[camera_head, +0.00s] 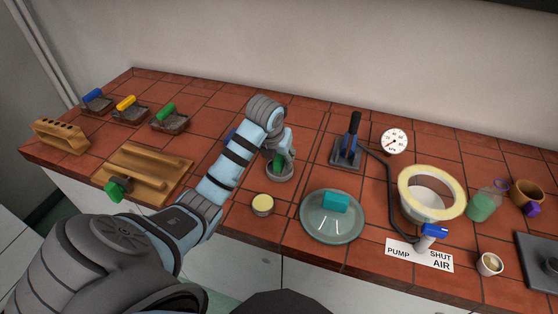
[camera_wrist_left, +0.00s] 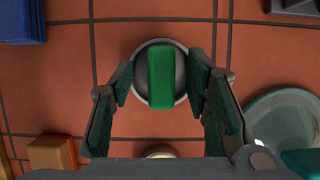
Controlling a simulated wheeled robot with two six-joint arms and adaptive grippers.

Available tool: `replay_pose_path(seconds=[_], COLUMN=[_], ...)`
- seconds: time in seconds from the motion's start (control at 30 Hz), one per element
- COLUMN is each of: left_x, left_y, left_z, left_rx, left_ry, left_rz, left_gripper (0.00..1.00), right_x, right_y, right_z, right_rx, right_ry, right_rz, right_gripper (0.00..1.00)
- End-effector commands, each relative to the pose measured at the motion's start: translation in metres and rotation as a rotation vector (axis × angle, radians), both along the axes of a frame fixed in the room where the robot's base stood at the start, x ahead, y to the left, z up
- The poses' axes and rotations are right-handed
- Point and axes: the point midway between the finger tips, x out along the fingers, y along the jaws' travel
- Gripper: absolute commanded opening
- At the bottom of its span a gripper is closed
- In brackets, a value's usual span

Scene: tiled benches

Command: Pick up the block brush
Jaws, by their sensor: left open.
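A green block (camera_wrist_left: 161,78), which looks like the block brush, sits in a round grey dish (camera_wrist_left: 142,92) in the left wrist view. In the head view the green block (camera_head: 279,162) is partly hidden by my gripper, and the dish (camera_head: 281,175) shows below it. My left gripper (camera_wrist_left: 160,80) is open, with its dark green fingers on either side of the dish and nothing between them touching the block that I can see. In the head view my left gripper (camera_head: 281,152) is above the dish. My right gripper is not in view.
A glass plate (camera_head: 318,230) with a teal block (camera_head: 336,201) stands to the right. A round yellow-topped pot (camera_head: 262,205) stands in front of the dish. A black-handled pump (camera_head: 347,150) is behind right.

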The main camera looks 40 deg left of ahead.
Motion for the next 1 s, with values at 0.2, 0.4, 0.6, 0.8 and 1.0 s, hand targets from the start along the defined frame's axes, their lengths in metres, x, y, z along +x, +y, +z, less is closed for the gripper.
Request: replay_pose_path(seconds=[0.2, 0.4, 0.6, 0.8, 1.0], left_x=[0.003, 0.003, 0.003, 0.003, 0.001], left_y=[0.001, 0.001, 0.001, 0.001, 0.003], left_z=[-0.007, -0.007, -0.007, -0.006, 0.01], left_rx=[0.001, 0.001, 0.001, 0.001, 0.0], left_ry=[0.0, 0.0, -0.001, -0.001, -0.001], left_rz=[0.0, -0.001, -0.001, -0.001, 0.002], left_gripper=[0.43, 0.18, 0.0, 0.0, 0.0], right_x=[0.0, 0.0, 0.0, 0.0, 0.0], right_y=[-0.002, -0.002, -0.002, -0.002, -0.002], right_z=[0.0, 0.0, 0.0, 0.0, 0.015], right_rx=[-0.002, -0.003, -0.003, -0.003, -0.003], right_ry=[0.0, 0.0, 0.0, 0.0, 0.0], right_rz=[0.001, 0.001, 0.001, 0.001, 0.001], right_gripper=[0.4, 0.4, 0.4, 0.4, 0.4])
